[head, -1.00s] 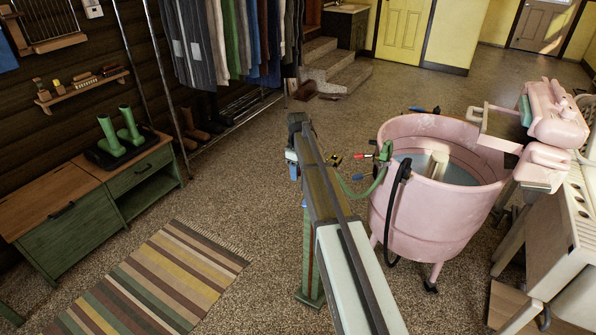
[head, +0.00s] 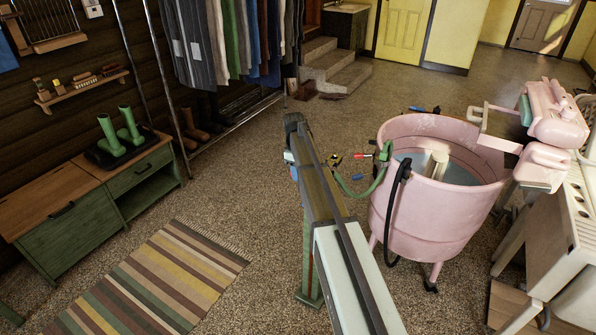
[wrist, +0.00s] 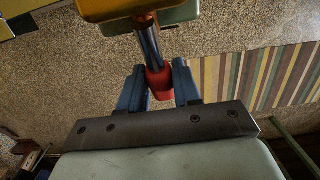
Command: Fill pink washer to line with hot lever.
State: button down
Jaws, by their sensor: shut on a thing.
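The pink washer (head: 430,224) stands at right in the head view, an open round tub with grey-blue water (head: 462,173) and a pale post inside. I cannot make out a fill line. In the wrist view, my gripper (wrist: 159,70) has its blue fingers shut around a red lever end (wrist: 158,84). Its metal shaft (wrist: 149,42) comes from a yellow part (wrist: 112,8). In the head view my arm hides the gripper and the held lever. Another red lever (head: 364,156) and a blue lever (head: 358,177) show left of the tub.
A green hose (head: 348,190) and a black hose (head: 391,215) run by the tub's left side. A pink wringer (head: 553,120) stands at its right. A striped rug (head: 160,275) and green cabinet (head: 65,228) are at left. Open floor lies behind.

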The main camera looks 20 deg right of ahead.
jog(key=c, duration=0.9)
grip_release()
jog(key=r, duration=0.9)
jog(key=w+a+r, duration=0.1)
jog(key=r, duration=0.3)
jog(key=shift+r, duration=0.35)
